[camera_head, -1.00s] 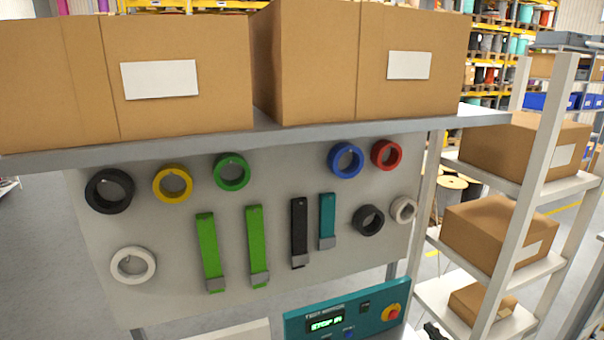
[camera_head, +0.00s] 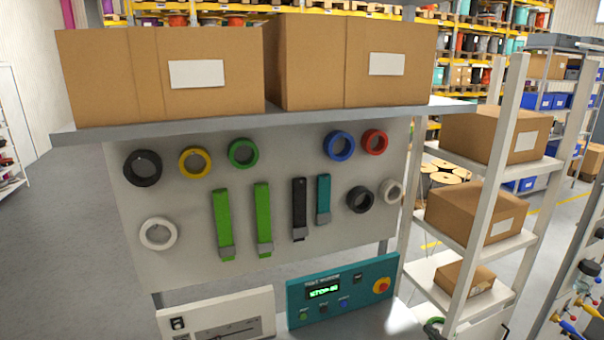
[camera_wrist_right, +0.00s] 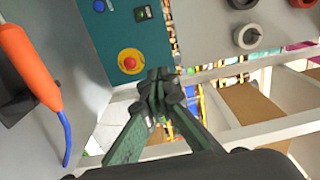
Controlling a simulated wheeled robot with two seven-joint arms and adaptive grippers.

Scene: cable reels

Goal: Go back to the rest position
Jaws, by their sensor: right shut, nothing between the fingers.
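My right gripper (camera_wrist_right: 158,88) shows in the right wrist view, its dark green fingers closed together at the tips with nothing between them. It is in front of the teal test window panel and its red emergency button on a yellow base (camera_wrist_right: 130,62), and looks apart from them. In the head view, the teal panel (camera_head: 345,290) stands at the bottom centre with a lit green display. Only a small dark green piece (camera_head: 433,326) shows near the bottom edge there, too little to tell clearly. My left gripper is not in view.
A pegboard (camera_head: 200,265) holds tape rings and green, black and teal strips. Cardboard boxes (camera_head: 165,95) sit on the shelf above it. A white rack (camera_head: 480,215) with boxes stands at right.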

